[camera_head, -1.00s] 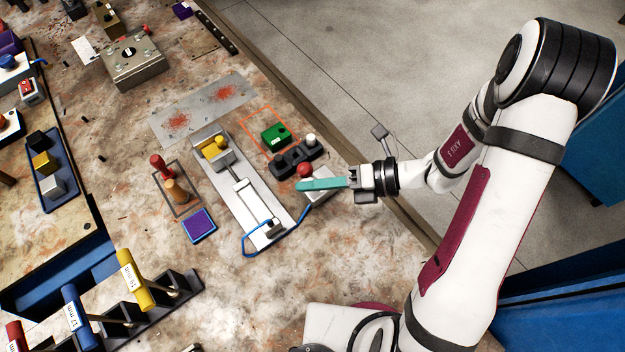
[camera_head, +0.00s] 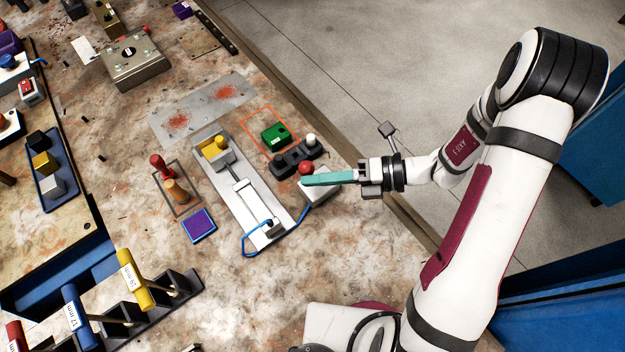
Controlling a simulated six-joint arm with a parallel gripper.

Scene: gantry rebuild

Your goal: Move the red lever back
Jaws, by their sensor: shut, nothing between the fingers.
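A red ball knob (camera_head: 306,167), which looks like the red lever's top, stands at the far edge of a small white box (camera_head: 318,194) right of the middle of the table. My gripper (camera_head: 308,181) has long teal fingers, shut with nothing between them. It reaches in from the right, over the white box, with its fingertips just below the red knob in the picture. I cannot tell whether the fingertips touch the knob. The fingers hide the lever's stem and part of the box.
A black base (camera_head: 286,163) with a white knob sits close behind the red knob. A green block (camera_head: 274,133) lies in an orange outline. A long grey slide fixture (camera_head: 240,190) with a blue cable is left of my gripper. Bare table lies in front.

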